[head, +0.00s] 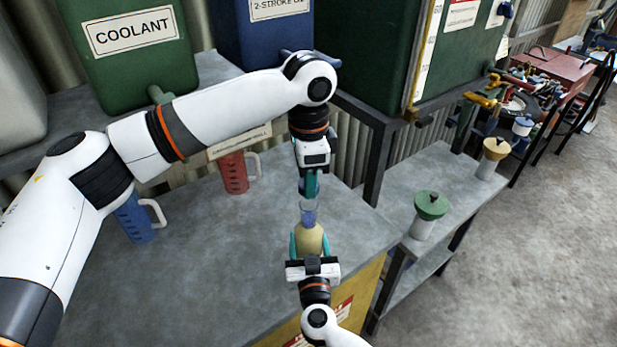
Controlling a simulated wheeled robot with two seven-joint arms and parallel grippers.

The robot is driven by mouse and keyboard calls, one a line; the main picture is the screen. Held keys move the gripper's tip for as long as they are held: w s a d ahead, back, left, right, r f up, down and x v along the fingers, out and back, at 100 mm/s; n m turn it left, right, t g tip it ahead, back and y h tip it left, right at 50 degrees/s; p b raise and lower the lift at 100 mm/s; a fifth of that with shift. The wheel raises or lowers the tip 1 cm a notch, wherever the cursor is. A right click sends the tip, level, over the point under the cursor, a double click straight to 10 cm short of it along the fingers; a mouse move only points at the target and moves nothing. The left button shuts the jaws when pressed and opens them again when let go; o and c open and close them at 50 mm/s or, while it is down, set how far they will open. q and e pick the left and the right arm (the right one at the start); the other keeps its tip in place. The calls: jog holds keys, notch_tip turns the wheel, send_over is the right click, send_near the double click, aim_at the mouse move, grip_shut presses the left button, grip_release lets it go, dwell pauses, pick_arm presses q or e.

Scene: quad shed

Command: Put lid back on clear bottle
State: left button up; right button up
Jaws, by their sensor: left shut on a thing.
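The clear bottle (309,239) stands upright near the front right edge of the grey bench, with yellowish contents. Its top is a bluish, see-through neck that flares at the mouth. My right gripper (310,246) comes from the near side, with its teal fingers on both sides of the bottle body, shut on it. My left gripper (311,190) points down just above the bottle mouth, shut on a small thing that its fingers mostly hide. I cannot make out the lid clearly; it may be that held thing.
A blue jug (134,219) and a red jug (233,174) stand on the bench (205,270) at left and back. A green coolant tank (130,65) and a blue tank (258,32) stand behind.

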pick_arm(q)
jog(key=shift+f, duration=0.2)
dwell(0.4)
jog(key=shift+f, duration=0.85)
jog(key=shift+f, duration=0.55)
